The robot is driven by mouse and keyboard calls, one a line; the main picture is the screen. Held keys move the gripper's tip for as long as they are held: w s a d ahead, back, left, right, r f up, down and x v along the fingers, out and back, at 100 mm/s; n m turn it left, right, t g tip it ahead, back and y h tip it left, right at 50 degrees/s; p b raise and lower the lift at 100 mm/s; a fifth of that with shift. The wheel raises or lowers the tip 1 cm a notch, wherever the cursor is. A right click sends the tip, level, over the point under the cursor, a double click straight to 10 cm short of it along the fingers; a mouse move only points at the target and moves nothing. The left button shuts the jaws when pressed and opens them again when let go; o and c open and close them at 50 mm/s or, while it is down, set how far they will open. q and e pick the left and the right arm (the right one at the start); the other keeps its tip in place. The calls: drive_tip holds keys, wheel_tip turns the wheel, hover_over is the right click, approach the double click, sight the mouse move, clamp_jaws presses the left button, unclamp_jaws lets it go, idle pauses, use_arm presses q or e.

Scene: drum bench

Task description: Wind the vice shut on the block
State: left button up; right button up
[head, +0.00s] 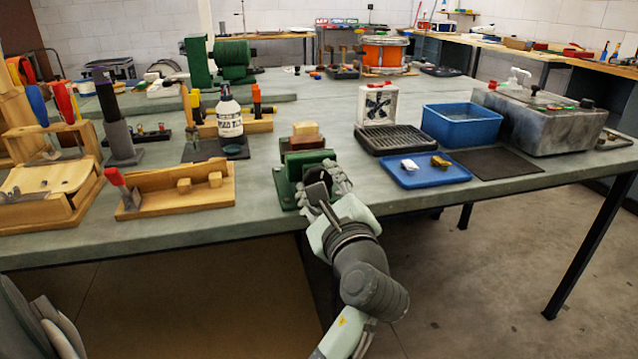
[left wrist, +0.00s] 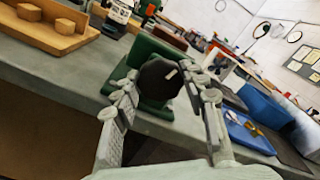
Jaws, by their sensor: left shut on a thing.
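The green vice (head: 290,180) stands at the front edge of the bench. It also shows in the left wrist view (left wrist: 152,52). A block (head: 306,130), pale yellow on top and brown below, shows just behind the vice's green top; I cannot tell if the jaws touch it. My left gripper (head: 322,186) is at the vice's front. In the left wrist view my left gripper (left wrist: 164,85) has one finger on each side of the dark round vice handle (left wrist: 157,80) and is shut on it. The fingers hide part of the vice in the head view. My right gripper is not in view.
Left of the vice lies a wooden tray (head: 150,200) with small blocks; a white bottle (head: 229,115) stands behind. To the right are a blue tray (head: 440,178), a blue bin (head: 465,118) and a grey box (head: 545,120). The floor before the bench is clear.

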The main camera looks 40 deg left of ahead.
use_arm(q)
drive_tip(key=shift+d+f+m, duration=0.1)
drive_tip(key=shift+m, duration=2.1)
drive_tip(key=shift+f+m, duration=0.1)
drive_tip(key=shift+m, duration=2.1)
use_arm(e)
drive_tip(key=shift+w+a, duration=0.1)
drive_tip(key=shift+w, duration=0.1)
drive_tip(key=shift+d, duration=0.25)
use_arm(q)
drive_tip(key=o, duration=0.9)
drive_tip(key=shift+c, duration=0.2)
drive_tip(key=o, duration=0.3)
drive_tip(key=shift+r, duration=0.1)
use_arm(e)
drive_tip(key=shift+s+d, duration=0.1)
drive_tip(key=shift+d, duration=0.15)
